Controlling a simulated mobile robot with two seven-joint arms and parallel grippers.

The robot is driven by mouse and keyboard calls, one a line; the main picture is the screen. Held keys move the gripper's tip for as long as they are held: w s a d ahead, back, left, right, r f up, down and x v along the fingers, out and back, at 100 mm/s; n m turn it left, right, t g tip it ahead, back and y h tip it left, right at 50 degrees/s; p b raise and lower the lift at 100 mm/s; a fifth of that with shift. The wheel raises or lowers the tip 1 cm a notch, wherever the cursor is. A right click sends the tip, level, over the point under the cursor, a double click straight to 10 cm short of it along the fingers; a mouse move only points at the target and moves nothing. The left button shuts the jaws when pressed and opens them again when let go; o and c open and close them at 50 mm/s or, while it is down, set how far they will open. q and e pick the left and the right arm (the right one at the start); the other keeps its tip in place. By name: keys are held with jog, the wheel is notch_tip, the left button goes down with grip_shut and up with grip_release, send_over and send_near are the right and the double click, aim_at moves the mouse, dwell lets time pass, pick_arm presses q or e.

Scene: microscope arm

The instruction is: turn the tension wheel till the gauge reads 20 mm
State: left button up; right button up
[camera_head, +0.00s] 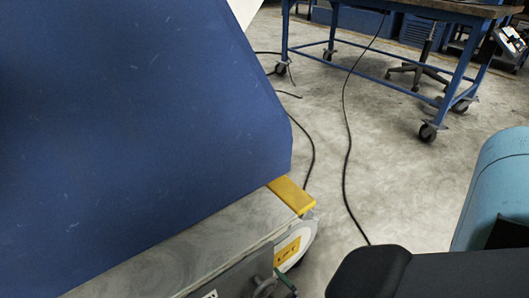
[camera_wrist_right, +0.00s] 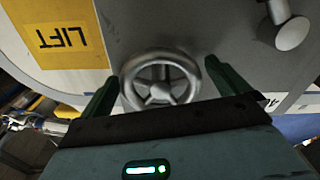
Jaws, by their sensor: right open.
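The grey three-spoked tension wheel (camera_wrist_right: 160,97) is on the grey machine face in the right wrist view. My right gripper (camera_wrist_right: 161,76) is open, with one green finger on each side of the wheel in the picture. Whether either finger touches the rim I cannot tell. In the head view, a small part of the wheel (camera_head: 263,290) and a green fingertip (camera_head: 287,284) show at the bottom edge. No gauge scale shows in either view. My left gripper is not in view.
A yellow LIFT label (camera_wrist_right: 62,38) and a round grey knob (camera_wrist_right: 292,33) flank the wheel. A large blue panel (camera_head: 140,110) fills the left of the head view above a grey metal top (camera_head: 200,245). A blue wheeled workbench (camera_head: 400,50) stands behind, with cables across open floor.

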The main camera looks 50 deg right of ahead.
jog(key=c, duration=0.9)
jog(key=shift+c, duration=0.2)
jog(key=m, duration=1)
jog(key=shift+a, duration=0.15)
jog(key=m, duration=0.7)
jog(key=shift+r+m, duration=0.15)
jog(key=shift+m, duration=0.15)
jog(key=m, duration=0.5)
jog(key=shift+r+m, duration=0.1)
jog(key=shift+m, duration=0.6)
